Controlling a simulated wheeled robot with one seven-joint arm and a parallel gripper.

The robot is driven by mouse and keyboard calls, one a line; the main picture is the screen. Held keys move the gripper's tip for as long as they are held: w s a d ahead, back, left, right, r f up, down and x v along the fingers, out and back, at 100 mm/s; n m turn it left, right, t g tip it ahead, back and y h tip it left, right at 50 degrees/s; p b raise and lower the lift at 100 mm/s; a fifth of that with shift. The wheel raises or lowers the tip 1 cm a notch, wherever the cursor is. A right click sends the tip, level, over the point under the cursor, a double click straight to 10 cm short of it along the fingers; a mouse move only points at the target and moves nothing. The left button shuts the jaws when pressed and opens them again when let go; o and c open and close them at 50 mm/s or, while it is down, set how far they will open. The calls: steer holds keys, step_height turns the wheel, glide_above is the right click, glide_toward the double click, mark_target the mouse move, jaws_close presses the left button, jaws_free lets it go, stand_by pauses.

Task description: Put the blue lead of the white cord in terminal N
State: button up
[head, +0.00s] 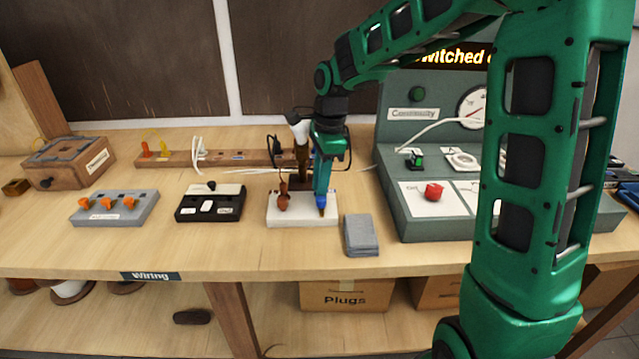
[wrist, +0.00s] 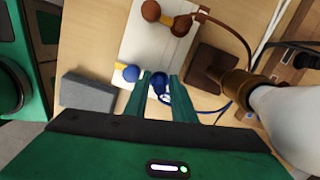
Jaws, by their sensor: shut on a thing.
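My gripper (wrist: 160,88) is shut on the blue lead (wrist: 158,82), whose blue end sits between the fingertips in the wrist view. Its blue wire trails to the right toward the lamp. A blue terminal with a brass tip, which I take as N (wrist: 131,73), stands on the edge of the white terminal block (wrist: 160,50), beside the left finger. The held end looks apart from it. In the head view my gripper (head: 321,188) points down just above the blue terminal (head: 321,203). A brown lead (wrist: 182,25) meets the brown terminal (wrist: 150,11). No N marking is legible.
A lamp (head: 301,150) stands close behind the block. A grey block (head: 360,236) lies at front right. A black switch box (head: 211,204) and a grey connector block (head: 114,208) stand to the left, the green test station (head: 400,217) to the right. The bench front is clear.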

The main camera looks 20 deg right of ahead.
steer(key=shift+f, duration=0.3)
steer(key=o, duration=1.1)
step_height(320, 180, up, 11)
steer(key=d, duration=0.1)
steer(key=s+d+f+n, duration=0.1)
steer(key=s+d+n, duration=0.1)
steer(key=s+d, duration=0.2)
steer(key=s+d+f+n+h, duration=0.1)
steer(key=s+d+n, duration=0.1)
steer(key=s+d, duration=0.2)
steer(key=s+d+n, duration=0.3)
steer(key=s+d, duration=0.2)
steer(key=s, duration=0.4)
steer(key=shift+s+f+h, duration=0.1)
steer(key=shift+f+h, duration=0.2)
steer(key=shift+f, duration=0.1)
steer(key=s+d+f+n, duration=0.2)
steer(key=s+n, duration=0.1)
steer(key=s, duration=0.4)
steer(key=s+d+f+n, duration=0.1)
steer(key=s+f+n, duration=0.1)
steer(key=s, duration=0.5)
steer(key=shift+d+f+n, duration=0.35)
steer(key=shift+f+n, duration=0.05)
steer(key=shift+f, duration=0.15)
